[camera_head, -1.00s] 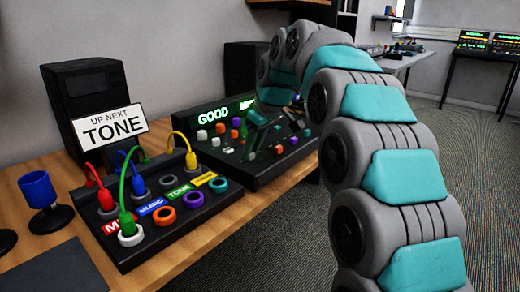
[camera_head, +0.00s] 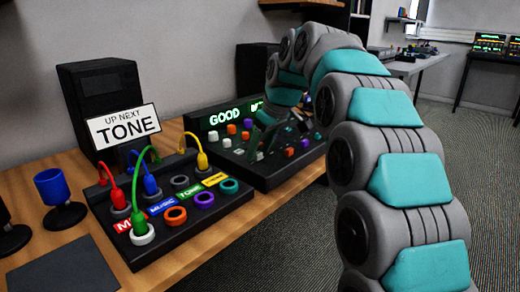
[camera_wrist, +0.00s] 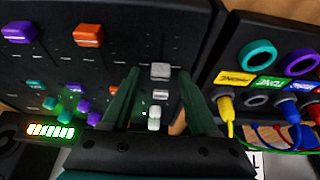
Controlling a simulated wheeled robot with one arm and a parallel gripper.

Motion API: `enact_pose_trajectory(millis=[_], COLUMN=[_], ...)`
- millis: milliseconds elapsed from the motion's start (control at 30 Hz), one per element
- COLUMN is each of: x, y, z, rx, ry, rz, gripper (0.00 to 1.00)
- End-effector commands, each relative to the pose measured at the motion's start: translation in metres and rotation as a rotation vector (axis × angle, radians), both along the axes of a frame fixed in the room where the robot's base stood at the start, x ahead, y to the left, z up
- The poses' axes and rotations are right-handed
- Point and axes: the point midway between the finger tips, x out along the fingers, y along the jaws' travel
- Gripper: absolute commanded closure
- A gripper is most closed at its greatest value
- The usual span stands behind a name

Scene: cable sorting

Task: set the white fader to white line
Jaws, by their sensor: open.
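The mixer panel (camera_head: 262,172) is a black desk with coloured fader caps and lit green text. My gripper (camera_wrist: 158,76) is open, its two dark green fingers reaching down over the panel. In the wrist view a pale grey-white fader cap (camera_wrist: 161,71) lies between the fingertips, with visible gaps on both sides. Smaller whitish pieces (camera_wrist: 154,117) lie below it in the same column. I cannot clearly make out a white line. In the head view my gripper (camera_head: 265,133) is over the mixer, partly hidden by my arm.
Orange (camera_wrist: 88,35) and purple (camera_wrist: 19,32) caps sit left of my fingers. A black patch box (camera_head: 165,237) with coloured cables stands beside the mixer, near the right finger in the wrist view. A blue cup (camera_head: 55,187) and a TONE sign (camera_head: 124,126) are farther left.

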Motion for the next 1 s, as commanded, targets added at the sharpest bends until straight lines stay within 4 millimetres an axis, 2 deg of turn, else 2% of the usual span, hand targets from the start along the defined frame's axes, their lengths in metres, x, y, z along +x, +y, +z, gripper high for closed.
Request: enact_pose_trajectory(millis=[500,733,1000], x=[-0.014,-0.017,-0.018], y=[-0.019,-0.022,-0.023], z=[0.058,0.068,0.069], rx=[0.001,0.001,0.000], ry=[-0.002,0.000,0.000], rz=[0.000,-0.001,-0.001], gripper=[0.40,0.40,0.40])
